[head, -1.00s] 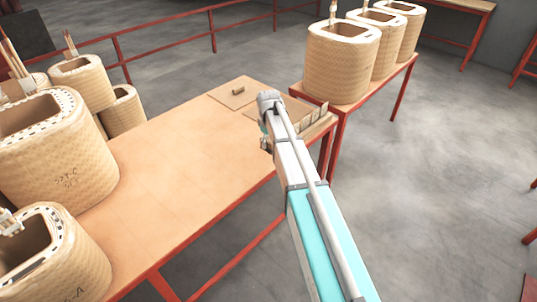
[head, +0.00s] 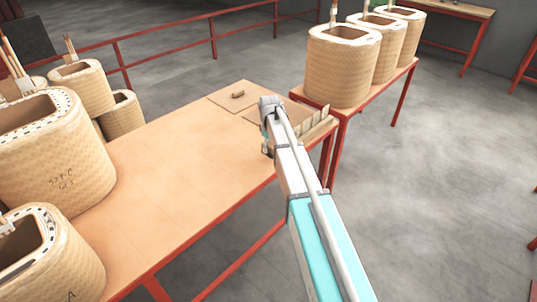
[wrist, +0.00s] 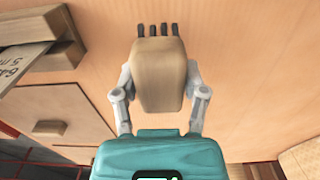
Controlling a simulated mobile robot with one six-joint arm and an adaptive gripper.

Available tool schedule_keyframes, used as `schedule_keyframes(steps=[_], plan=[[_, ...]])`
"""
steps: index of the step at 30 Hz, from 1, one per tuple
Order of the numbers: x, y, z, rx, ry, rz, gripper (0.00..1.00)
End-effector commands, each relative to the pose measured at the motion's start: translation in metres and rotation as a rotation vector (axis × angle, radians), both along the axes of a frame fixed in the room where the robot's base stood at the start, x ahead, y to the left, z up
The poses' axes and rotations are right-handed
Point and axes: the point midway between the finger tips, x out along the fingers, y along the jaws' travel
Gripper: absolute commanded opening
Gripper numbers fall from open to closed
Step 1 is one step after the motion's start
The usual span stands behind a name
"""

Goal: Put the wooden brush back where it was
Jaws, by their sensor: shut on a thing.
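The wooden brush (wrist: 158,75) is a tan block with a row of dark bristles at its far end in the wrist view. My gripper (wrist: 160,82) is shut on it, with one finger on each side. The brush is held over the tan tabletop; its height above it is hard to judge. In the head view my gripper (head: 268,147) is mostly hidden by my arm, over the right edge of the table, and the brush cannot be made out there.
A small wooden block (head: 238,94) lies on a square board (head: 225,103) at the table's far end; the block also shows in the wrist view (wrist: 48,128). A tray with upright cards (head: 314,118) is right of it. Coils (head: 52,165) stand at left. The middle tabletop (head: 165,165) is clear.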

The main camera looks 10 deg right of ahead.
Motion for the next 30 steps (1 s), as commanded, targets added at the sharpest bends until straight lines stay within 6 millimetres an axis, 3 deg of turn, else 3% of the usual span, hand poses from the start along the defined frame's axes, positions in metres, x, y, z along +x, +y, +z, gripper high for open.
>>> schedule_keyframes(steps=[3, 9, 26, 27, 30], plan=[[-0.001, 0.0, -0.015, 0.0, 0.0, 0.0, 0.18], [-0.001, 0.0, -0.026, 0.0, 0.0, 0.0, 0.18], [-0.001, 0.0, -0.03, 0.0, 0.0, 0.0, 0.18], [-0.001, 0.0, -0.03, 0.0, 0.0, 0.0, 0.6], [-0.001, 0.0, -0.029, 0.0, 0.0, 0.0, 0.78]])
